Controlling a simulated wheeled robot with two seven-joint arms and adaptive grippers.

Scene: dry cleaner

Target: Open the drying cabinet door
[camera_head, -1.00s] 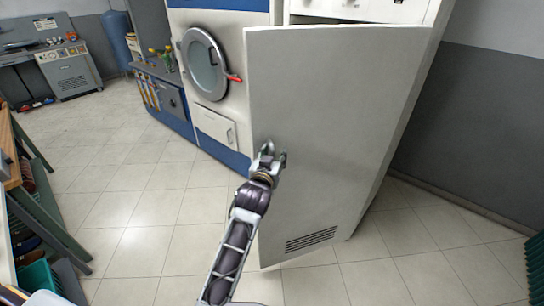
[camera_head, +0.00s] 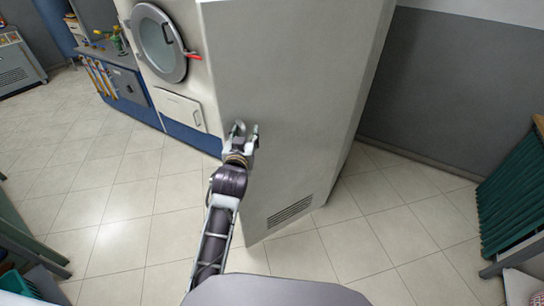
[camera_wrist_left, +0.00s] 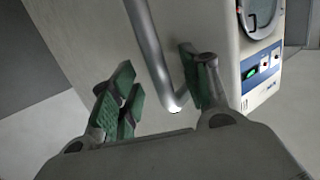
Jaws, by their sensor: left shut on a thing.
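The drying cabinet door (camera_head: 275,85) is a tall pale grey panel with a vent grille near its bottom. It stands out at an angle from the cabinet; its top edge is out of view. My left gripper (camera_head: 244,132) is at the door's face near its left edge. In the head view the gripper mostly hides the handle. My right gripper is not in view.
A white and blue machine with a round glass door (camera_head: 160,45) stands left of the cabinet door. A grey wall (camera_head: 440,110) is to the right, with a green slatted item (camera_head: 510,190) at the right edge. Tiled floor (camera_head: 125,220) is clear in front.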

